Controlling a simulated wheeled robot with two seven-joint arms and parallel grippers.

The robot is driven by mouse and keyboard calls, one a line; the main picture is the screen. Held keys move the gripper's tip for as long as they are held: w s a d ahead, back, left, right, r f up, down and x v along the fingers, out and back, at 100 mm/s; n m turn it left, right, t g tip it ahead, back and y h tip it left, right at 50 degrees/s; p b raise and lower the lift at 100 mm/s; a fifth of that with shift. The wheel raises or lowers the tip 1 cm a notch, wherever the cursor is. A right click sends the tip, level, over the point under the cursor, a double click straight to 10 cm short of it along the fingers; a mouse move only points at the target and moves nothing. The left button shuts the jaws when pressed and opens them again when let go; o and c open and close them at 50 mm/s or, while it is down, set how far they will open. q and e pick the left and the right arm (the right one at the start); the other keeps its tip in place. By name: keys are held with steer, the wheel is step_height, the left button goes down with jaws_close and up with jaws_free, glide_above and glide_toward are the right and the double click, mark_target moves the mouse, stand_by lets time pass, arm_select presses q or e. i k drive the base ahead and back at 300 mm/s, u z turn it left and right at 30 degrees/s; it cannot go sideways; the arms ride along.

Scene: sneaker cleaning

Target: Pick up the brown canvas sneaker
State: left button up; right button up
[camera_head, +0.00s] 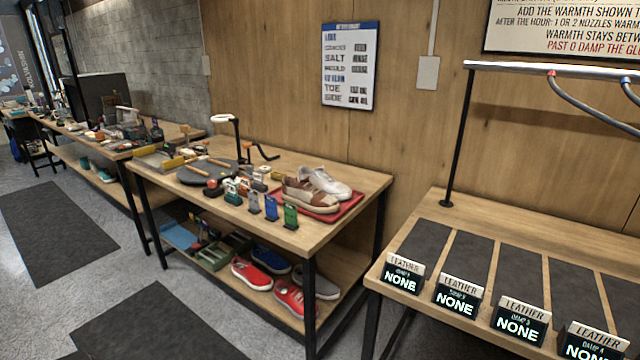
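A brown and tan sneaker (309,196) with a pale sole sits on a red tray (343,209) near the right end of the middle workbench. A white sneaker (326,182) stands right behind it on the same tray, close against it or touching; I cannot tell which. Neither of my grippers is in the camera_head view.
Small coloured bottles or tags (290,216) stand along the bench's front edge, left of the tray. A lamp (236,135) and a dark round mat (208,172) are farther left. Red sneakers (252,274) lie on the lower shelf. The right table (447,252) has dark mats and "NONE" signs.

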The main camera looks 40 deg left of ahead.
mark_target(302, 193)
steer(key=k, duration=0.65)
steer(key=u, duration=0.7)
steer(key=i, duration=0.55)
steer(key=u, duration=0.85)
steer(key=i, duration=0.85)
steer(key=z, duration=0.75)
steer(key=i, duration=0.5)
steer(key=z, duration=0.55)
